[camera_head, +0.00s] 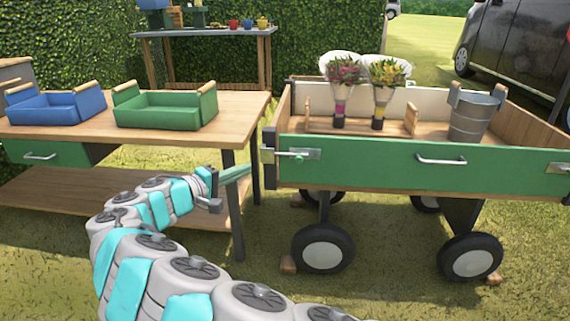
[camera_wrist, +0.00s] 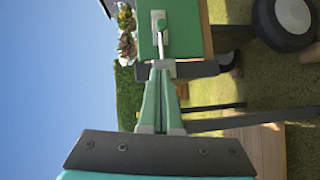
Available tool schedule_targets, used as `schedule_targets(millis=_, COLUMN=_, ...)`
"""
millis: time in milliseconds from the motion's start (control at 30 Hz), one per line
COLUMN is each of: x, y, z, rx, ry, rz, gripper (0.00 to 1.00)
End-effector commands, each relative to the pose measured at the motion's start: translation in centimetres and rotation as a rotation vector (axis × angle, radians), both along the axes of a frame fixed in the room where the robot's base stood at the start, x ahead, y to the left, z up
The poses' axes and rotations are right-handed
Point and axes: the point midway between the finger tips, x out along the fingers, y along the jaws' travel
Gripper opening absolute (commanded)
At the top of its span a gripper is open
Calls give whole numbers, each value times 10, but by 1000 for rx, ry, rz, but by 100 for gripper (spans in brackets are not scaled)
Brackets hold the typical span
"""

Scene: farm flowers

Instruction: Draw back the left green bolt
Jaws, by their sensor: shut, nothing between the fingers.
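The left green bolt (camera_head: 297,155) is a metal rod with a small green knob on a plate at the left end of the cart's green front board (camera_head: 380,170). Its rod reaches left to the dark corner post (camera_head: 268,155). In the wrist view the bolt (camera_wrist: 161,42) lies beyond my fingertips, which show near the post. My gripper (camera_head: 244,171) is just left of the cart, below the bolt's height, pointing right. Its green fingers are together with nothing between them; they also show in the wrist view (camera_wrist: 160,75). Contact with the cart cannot be told.
A wooden table (camera_head: 245,108) with a blue crate (camera_head: 60,108) and a green crate (camera_head: 160,112) stands left. The cart carries wrapped flowers (camera_head: 340,95) and a metal bucket (camera_head: 470,118). A handle (camera_head: 440,161) sits mid-board. Grass lies between table and cart.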

Motion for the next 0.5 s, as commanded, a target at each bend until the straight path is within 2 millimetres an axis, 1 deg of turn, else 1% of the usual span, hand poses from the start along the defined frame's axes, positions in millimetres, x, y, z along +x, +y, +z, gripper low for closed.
schedule_targets(millis=267, x=3, y=-3, z=0, rx=0, ry=0, rz=-3, gripper=0)
schedule_targets(millis=367, x=10, y=-9, z=-1, rx=1, ry=0, rz=-3, gripper=0)
schedule_targets(millis=500, x=29, y=-23, z=-4, rx=1, ry=1, rz=-3, gripper=0)
